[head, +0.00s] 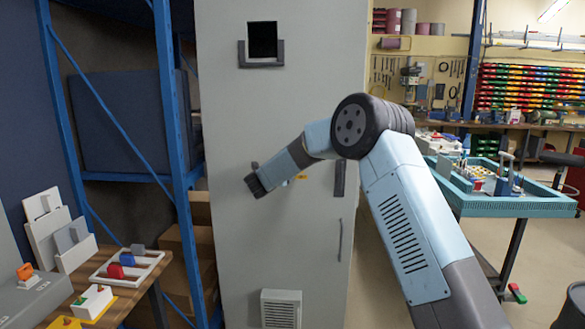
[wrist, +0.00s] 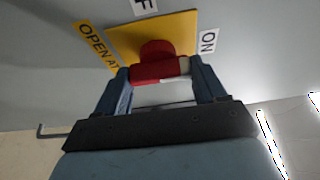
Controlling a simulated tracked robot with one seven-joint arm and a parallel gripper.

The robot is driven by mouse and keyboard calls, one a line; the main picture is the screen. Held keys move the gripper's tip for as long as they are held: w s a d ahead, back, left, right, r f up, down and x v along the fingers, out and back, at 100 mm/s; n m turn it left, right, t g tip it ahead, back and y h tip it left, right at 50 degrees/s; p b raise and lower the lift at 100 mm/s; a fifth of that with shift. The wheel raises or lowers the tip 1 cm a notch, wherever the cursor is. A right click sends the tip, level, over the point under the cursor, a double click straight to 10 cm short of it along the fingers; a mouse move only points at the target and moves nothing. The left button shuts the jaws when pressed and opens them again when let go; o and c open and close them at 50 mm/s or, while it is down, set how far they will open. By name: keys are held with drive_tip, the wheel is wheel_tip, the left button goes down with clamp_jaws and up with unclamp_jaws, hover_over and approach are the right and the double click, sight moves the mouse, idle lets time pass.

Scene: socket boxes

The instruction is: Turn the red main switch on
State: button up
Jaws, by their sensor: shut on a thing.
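The red main switch (wrist: 157,50) sits on a yellow plate (wrist: 122,38) on the grey cabinet front. Its red handle lies crosswise in the wrist view, with a pale patch at its right end. My gripper (wrist: 160,72) is shut on the handle, one finger at each end.
The tall grey cabinet (head: 300,110) has a dark window at the top, a handle (head: 340,240) and a vent (head: 281,308). A blue shelf rack (head: 172,110) stands close on the left. A wooden bench (head: 150,300) is at front left, a teal-edged table (head: 520,207) at right.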

drive_tip(key=o, duration=1)
drive_tip(key=shift+w+d+f, duration=0.1)
drive_tip(key=shift+d+f, duration=0.1)
drive_tip(key=shift+o, duration=0.2)
drive_tip(key=shift+a, duration=0.1)
drive_tip(key=v, duration=1.3)
drive_tip(key=shift+s+a, duration=0.2)
drive_tip(key=shift+s, duration=0.2)
